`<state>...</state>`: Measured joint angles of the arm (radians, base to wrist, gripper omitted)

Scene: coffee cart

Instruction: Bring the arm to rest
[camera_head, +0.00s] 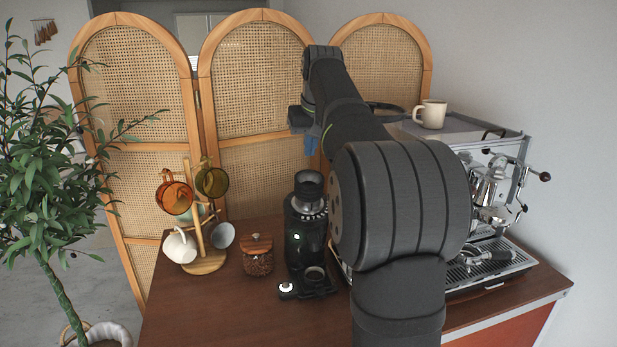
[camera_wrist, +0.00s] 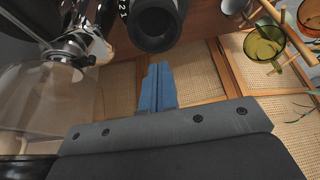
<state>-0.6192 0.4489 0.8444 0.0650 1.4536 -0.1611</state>
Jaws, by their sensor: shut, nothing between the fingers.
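My dark arm rises from the front of the cart and covers the middle of the head view. My gripper (camera_head: 313,139) hangs above and behind the coffee grinder, its blue fingers pointing down. In the wrist view the blue fingers (camera_wrist: 157,88) are together with nothing between them. The black grinder (camera_head: 306,225) stands upright below the gripper, apart from it. The grinder's round top (camera_wrist: 154,25) shows just beyond the fingertips in the wrist view. Part of the espresso machine is hidden behind my arm.
A wooden mug tree (camera_head: 203,262) with several cups and a lidded jar (camera_head: 257,258) stand left of the grinder. The espresso machine (camera_head: 500,150), with a cream mug (camera_head: 431,114) on top, stands right. A cane screen (camera_head: 250,90) is behind. The counter's front left (camera_head: 220,315) is clear.

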